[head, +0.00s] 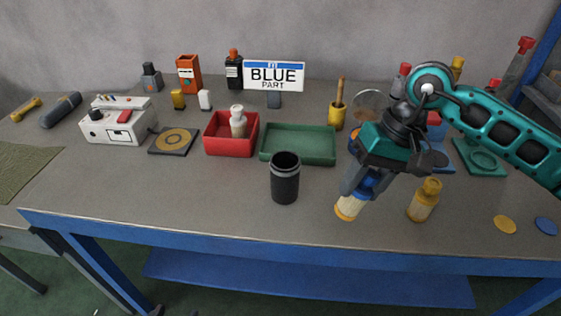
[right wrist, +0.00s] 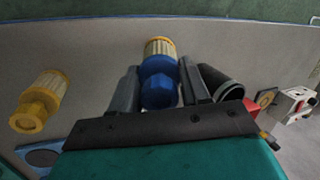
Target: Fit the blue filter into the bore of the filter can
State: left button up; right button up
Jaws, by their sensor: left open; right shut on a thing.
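The blue filter has a blue cap and a pale pleated body (head: 347,208). My right gripper (head: 362,188) is shut on its blue part and holds it tilted, pleated end down, to the right of the can. In the right wrist view the blue filter (right wrist: 158,84) sits between the two fingers (right wrist: 160,88). Whether it touches the table is unclear. The black filter can (head: 285,184) stands upright near the table's front, its open top facing up; it also shows in the right wrist view (right wrist: 222,82), beside a finger. My left gripper is not in view.
A yellow filter (head: 424,200) stands right of my gripper, near yellow (head: 505,225) and blue (head: 545,226) discs. A red bin (head: 213,146) and green tray (head: 300,155) lie behind the can. A sign (head: 274,76) reads "BLUE PART". The table between can and filter is clear.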

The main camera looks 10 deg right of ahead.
aim_at(285, 180)
jog(key=k+u, duration=0.1)
jog(key=k, duration=0.5)
jog(key=u, duration=1.15)
jog(key=l+u, duration=0.25)
jog(key=k+l+u, duration=0.1)
jog(key=u, duration=0.2)
jog(key=k+l, duration=0.1)
jog(key=l, duration=0.3)
jog(key=k+l, duration=0.1)
jog(key=l, duration=0.3)
jog(key=k+l, duration=0.1)
jog(key=l, duration=0.3)
